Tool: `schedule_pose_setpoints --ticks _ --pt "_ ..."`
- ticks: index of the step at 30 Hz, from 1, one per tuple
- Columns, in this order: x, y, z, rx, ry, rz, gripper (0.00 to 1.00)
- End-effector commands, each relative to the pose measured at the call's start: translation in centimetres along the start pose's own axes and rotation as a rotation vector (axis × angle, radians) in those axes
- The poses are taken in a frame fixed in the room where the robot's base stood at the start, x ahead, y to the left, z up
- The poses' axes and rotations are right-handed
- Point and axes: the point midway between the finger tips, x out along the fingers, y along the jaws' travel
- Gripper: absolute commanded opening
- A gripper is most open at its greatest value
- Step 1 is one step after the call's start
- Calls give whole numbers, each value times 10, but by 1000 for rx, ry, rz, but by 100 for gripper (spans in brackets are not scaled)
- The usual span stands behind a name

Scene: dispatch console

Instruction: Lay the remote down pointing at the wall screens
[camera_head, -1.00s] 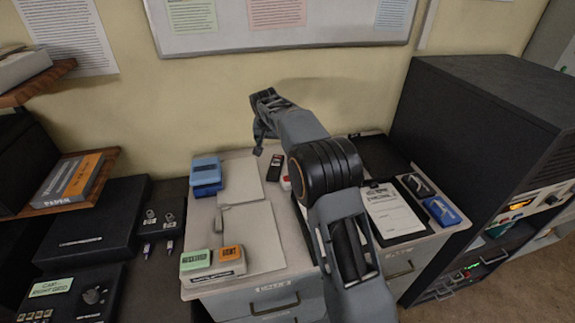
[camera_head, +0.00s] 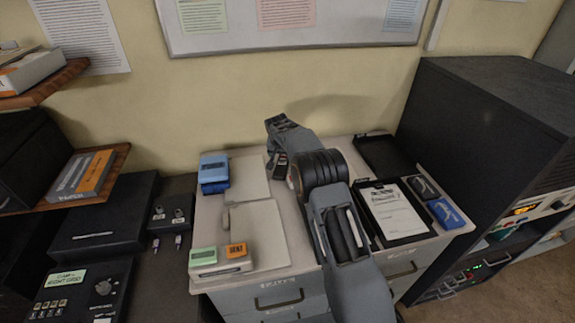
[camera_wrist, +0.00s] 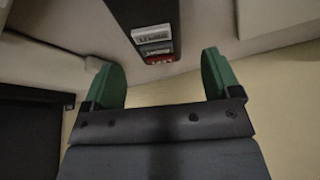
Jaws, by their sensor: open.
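The remote, black with a pale label and a red patch, lies on the light desk top; in the wrist view (camera_wrist: 150,22) it is just ahead of the fingers, its red end nearest. In the head view my gripper and arm hide most of it, with a small part showing (camera_head: 282,160). My gripper (camera_wrist: 162,78) is open, its two green fingertips apart with nothing between them. In the head view my gripper (camera_head: 272,158) points down close to the remote. No wall screen shows clearly in these views.
A blue box stack (camera_head: 214,173) stands left of the remote, with grey boards (camera_head: 262,230) on the desk in front. A clipboard (camera_head: 395,208), a black tray (camera_head: 383,152) and a blue box (camera_head: 446,212) are on the right. A black cabinet (camera_head: 470,130) stands at right.

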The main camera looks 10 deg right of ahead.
Motion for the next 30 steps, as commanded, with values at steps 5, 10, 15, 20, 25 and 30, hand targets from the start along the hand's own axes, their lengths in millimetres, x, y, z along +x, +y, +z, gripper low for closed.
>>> schedule_pose_setpoints --ticks 5,10,15,20,25,30 --pt "22 2 -1 1 -2 2 83" --pt "32 2 0 1 -1 1 83" --pt "33 2 0 1 0 1 83" --pt "33 1 0 1 0 1 73" --pt "33 2 0 1 0 1 57" --pt "33 2 0 1 0 1 41"
